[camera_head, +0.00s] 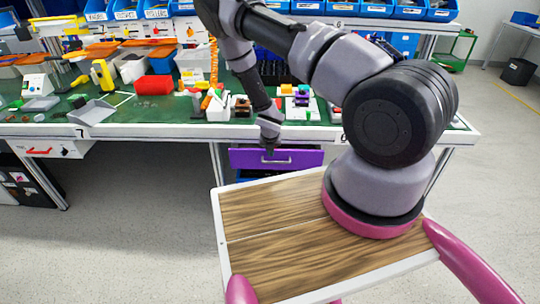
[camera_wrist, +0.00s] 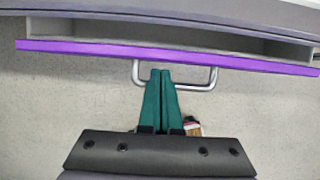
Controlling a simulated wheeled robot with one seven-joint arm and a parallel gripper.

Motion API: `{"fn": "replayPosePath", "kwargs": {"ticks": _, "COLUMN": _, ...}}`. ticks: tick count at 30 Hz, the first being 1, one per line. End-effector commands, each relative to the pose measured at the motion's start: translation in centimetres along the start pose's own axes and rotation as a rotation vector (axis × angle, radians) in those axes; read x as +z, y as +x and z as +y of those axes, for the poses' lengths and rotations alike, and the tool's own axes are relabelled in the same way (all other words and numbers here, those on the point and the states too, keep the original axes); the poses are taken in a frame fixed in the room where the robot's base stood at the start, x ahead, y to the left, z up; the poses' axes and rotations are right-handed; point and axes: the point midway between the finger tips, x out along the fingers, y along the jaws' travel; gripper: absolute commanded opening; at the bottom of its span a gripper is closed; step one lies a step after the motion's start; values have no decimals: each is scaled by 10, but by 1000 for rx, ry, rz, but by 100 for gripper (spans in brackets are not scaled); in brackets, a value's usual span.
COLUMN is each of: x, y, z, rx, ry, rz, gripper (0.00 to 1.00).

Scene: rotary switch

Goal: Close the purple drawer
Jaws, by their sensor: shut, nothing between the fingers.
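The purple drawer (camera_head: 298,157) is under the green-topped workbench in the head view. In the wrist view, the purple drawer (camera_wrist: 100,50) shows its front edge and part of its grey inside, so it stands partly open. A silver handle (camera_wrist: 213,78) sticks out from its front. My gripper (camera_wrist: 160,72) has its green fingers shut together, with the tips over the handle area near the drawer front. I cannot tell whether the fingertips touch the handle or the front. In the head view my gripper (camera_head: 269,148) is small and lies in front of the drawer.
The workbench top (camera_head: 120,130) carries many small parts and trays. Its front edge runs just above the drawer. Grey floor (camera_head: 130,220) is clear at the lower left. A small brown and red item (camera_wrist: 192,127) shows beside my gripper.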

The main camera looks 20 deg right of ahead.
Motion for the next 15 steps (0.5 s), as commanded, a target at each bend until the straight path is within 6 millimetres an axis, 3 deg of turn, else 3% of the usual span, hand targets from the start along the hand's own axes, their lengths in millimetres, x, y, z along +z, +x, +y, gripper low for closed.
{"fn": "replayPosePath", "kwargs": {"ticks": 12, "x": 5, "y": 2, "z": 0, "rx": 1, "ry": 1, "rz": 0, "gripper": 0}}
{"fn": "replayPosePath", "kwargs": {"ticks": 15, "x": 15, "y": 6, "z": 0, "rx": 2, "ry": 3, "rz": 0, "gripper": 0}}
